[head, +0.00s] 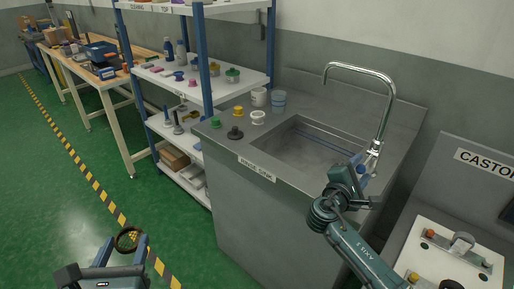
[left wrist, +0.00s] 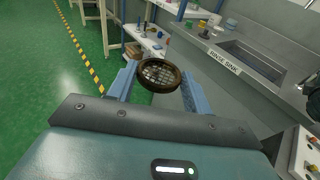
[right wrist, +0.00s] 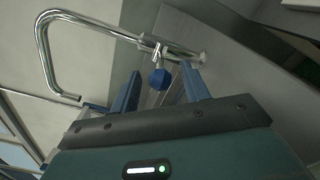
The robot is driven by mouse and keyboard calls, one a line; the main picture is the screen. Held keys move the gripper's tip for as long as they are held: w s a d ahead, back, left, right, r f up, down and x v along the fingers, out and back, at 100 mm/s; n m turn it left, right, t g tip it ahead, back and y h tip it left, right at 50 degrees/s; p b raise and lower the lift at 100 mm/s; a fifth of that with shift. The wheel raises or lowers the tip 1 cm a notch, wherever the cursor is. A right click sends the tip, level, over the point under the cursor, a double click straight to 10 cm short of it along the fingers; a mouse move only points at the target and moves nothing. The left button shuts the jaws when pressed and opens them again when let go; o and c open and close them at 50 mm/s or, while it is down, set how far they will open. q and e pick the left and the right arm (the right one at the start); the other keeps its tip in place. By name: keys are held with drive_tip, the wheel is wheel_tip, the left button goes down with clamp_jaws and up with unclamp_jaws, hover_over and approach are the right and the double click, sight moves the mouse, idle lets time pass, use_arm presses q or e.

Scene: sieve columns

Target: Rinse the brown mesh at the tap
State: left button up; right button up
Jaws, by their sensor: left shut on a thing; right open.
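The brown mesh (left wrist: 162,76), a round sieve with a brown rim and a grid, is held between the fingers of my left gripper (left wrist: 160,88). In the head view the brown mesh (head: 129,239) and my left gripper (head: 128,243) are low at the left, over the green floor, away from the sink. The chrome tap (head: 388,100) arches over the right side of the rinse sink (head: 300,158). My right gripper (right wrist: 158,85) is open, with the tap's blue knob (right wrist: 159,79) between its fingers in the picture; contact cannot be told. No water shows.
Several coloured pieces, including a yellow one (head: 238,111) and a white ring (head: 258,117), stand on the sink's left ledge beside cups. A shelf rack (head: 207,60) stands left of the sink. A grey station marked CASTOR (head: 480,160) is at the right. The floor at left is clear.

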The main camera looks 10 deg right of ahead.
sight(366, 162)
drive_tip(key=shift+x, duration=2.05)
drive_tip(key=shift+c, duration=0.4)
clamp_jaws()
